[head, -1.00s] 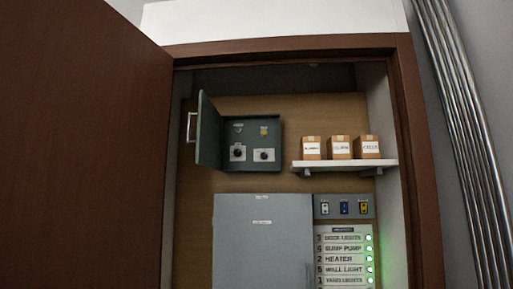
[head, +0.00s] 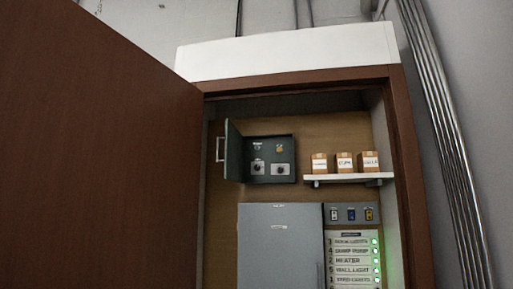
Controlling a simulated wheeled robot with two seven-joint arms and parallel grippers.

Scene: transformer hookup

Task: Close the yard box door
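A small dark green box (head: 270,160) is mounted high on the wooden back panel inside a brown cabinet. Its door (head: 234,152) is hinged on the left and stands open, swung out toward me, with a pale handle (head: 219,149) on it. Two round knobs on light plates show inside the box. I cannot read any label naming it the yard box. A larger grey box (head: 280,245) below it has its front shut. Neither of my grippers is in view.
The large brown cabinet door (head: 90,150) stands open and fills the left side. Several cardboard boxes (head: 345,162) sit on a white shelf (head: 348,178) at the right. A labelled panel (head: 354,262) with green lights is below. Metal pipes (head: 445,140) run down the right wall.

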